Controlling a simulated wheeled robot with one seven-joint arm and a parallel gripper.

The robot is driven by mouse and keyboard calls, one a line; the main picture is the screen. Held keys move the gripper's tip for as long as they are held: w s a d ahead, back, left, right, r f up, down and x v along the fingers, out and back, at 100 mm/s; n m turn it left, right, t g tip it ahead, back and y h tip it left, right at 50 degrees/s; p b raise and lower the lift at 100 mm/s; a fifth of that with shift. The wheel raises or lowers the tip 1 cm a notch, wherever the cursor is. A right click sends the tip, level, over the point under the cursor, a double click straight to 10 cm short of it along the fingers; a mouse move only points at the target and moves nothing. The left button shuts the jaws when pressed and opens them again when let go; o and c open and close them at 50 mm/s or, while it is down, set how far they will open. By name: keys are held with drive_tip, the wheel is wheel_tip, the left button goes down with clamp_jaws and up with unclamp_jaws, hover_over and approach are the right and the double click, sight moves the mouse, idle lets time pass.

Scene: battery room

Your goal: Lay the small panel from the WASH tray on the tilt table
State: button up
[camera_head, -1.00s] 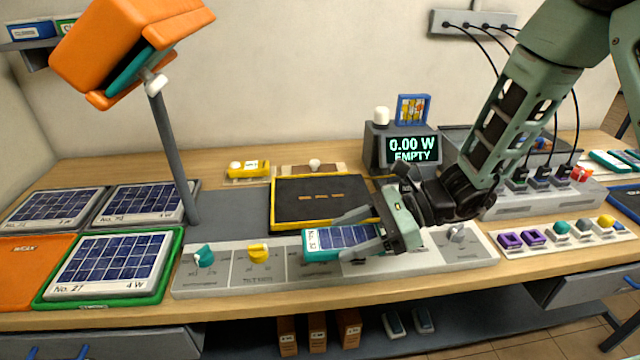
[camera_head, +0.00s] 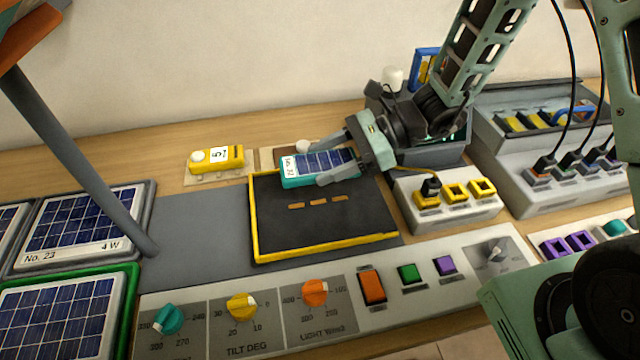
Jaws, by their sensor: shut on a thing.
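My gripper (camera_head: 334,166) is shut on a small teal-edged solar panel (camera_head: 319,166) with a white label at its left end. I cannot tell whether the panel touches the plate. The rest of the tilt table's top is bare. No tray marked WASH can be made out in this view.
A control strip with a teal knob (camera_head: 168,319), a yellow knob (camera_head: 242,306) and an orange knob (camera_head: 314,292) runs along the front. A lamp post (camera_head: 75,160) stands left. Larger panels (camera_head: 82,222) lie at left. A block with yellow sockets (camera_head: 455,194) is right.

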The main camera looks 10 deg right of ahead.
sight(327, 201)
drive_tip(key=shift+s+f+p, duration=0.1)
drive_tip(key=shift+f+p, duration=0.4)
drive_tip(key=shift+f, duration=3.8)
drive_tip(key=shift+f, duration=0.2)
drive_tip(key=o, duration=1.1)
drive_tip(key=shift+r, duration=0.1)
